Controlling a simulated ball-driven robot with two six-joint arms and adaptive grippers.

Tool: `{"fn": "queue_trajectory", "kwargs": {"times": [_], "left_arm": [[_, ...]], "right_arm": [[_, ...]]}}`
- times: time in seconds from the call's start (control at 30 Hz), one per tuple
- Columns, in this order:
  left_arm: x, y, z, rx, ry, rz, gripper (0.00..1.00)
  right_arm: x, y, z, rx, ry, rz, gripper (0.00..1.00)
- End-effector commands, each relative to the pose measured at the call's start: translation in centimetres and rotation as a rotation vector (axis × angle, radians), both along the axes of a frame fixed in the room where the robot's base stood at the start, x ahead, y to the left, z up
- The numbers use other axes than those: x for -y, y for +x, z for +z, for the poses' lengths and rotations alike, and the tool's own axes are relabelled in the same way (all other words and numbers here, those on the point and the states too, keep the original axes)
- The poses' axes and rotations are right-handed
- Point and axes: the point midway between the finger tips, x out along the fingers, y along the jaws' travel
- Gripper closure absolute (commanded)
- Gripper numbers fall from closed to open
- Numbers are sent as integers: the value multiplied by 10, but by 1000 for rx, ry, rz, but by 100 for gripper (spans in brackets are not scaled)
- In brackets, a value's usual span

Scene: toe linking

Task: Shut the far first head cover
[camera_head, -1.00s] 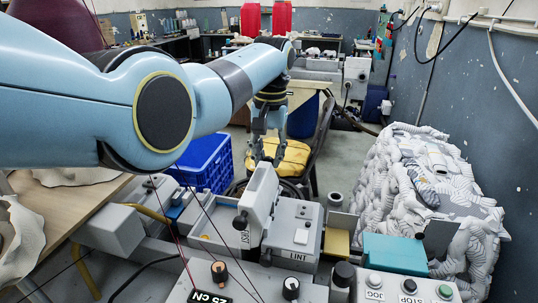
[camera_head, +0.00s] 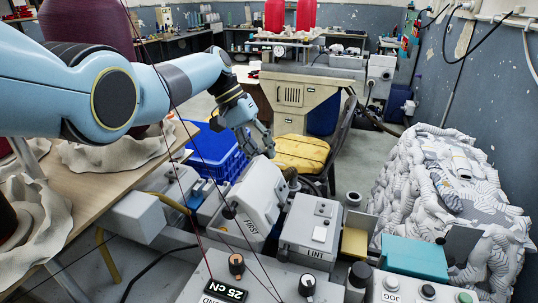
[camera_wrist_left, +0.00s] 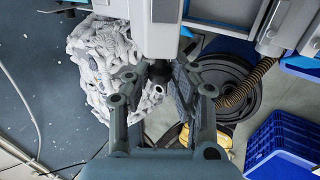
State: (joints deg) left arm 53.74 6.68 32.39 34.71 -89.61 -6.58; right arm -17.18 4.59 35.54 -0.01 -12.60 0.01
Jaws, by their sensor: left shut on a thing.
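My left gripper (camera_head: 264,146) reaches over from behind and is shut on the cover's upper far edge. My right gripper is not in view.
The grey LINT box (camera_head: 311,232) stands close right of the cover. A control panel with knobs (camera_head: 237,264) lies in front. A blue crate (camera_head: 214,150) and yellow-seated chair (camera_head: 301,152) are behind. A white sock pile (camera_head: 440,175) is at right.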

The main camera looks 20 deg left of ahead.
Motion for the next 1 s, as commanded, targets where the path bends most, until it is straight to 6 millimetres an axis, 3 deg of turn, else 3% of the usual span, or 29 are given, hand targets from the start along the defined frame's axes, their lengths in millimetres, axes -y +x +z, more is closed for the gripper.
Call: {"fn": "queue_trajectory", "kwargs": {"times": [0.57, 0.6, 0.77, 1.0], "left_arm": [[-5, 1, -1, 4, -40, 1, 100], [-5, 1, -1, 4, -40, 1, 76], [-5, 1, -1, 3, -40, 2, 55], [-5, 0, -2, 1, -40, 1, 55]], "right_arm": [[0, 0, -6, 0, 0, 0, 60], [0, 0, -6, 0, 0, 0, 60], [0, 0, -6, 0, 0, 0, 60], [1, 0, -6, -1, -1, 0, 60]]}}
